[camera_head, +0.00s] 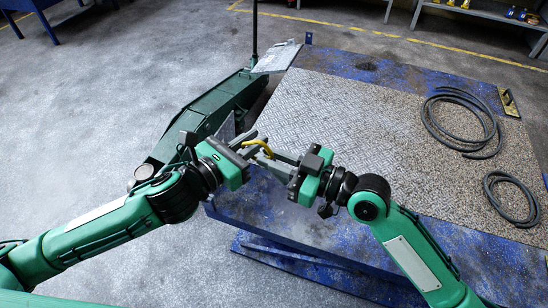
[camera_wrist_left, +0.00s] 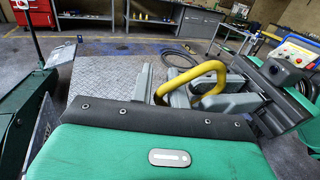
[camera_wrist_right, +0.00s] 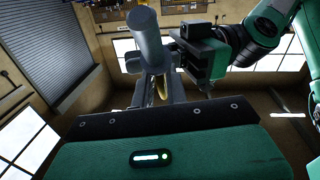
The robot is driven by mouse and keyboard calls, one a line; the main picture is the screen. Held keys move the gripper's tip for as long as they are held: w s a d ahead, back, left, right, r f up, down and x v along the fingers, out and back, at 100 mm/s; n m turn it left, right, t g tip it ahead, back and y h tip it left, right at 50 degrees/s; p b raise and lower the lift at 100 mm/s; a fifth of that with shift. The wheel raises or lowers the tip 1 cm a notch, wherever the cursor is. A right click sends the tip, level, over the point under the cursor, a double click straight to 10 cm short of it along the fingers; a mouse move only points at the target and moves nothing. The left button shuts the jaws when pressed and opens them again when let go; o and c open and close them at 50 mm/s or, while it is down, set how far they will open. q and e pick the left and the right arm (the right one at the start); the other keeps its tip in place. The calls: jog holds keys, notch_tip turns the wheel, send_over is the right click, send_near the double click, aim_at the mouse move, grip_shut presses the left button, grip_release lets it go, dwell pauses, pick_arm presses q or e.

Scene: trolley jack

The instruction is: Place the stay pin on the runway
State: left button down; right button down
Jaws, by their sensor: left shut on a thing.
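The stay pin has a yellow loop handle (camera_head: 266,149), which shows between my two grippers in the head view and large in the left wrist view (camera_wrist_left: 208,78). A thick grey round bar (camera_wrist_right: 149,38), apparently its shaft, stands up in the right wrist view. My left gripper (camera_head: 250,146) is shut on the pin. My right gripper (camera_head: 284,158) faces it from the right, its fingers close to the yellow loop; whether they grip it is hidden. The runway (camera_head: 350,120) is the patterned metal deck with blue edges, behind and right of the grippers.
A dark green trolley jack (camera_head: 212,112) stands on the floor left of the runway, with an upright black handle. The middle of the deck is clear.

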pick_arm(q)
jog(key=c, duration=1.3)
grip_release()
jog(key=shift+r, duration=0.15)
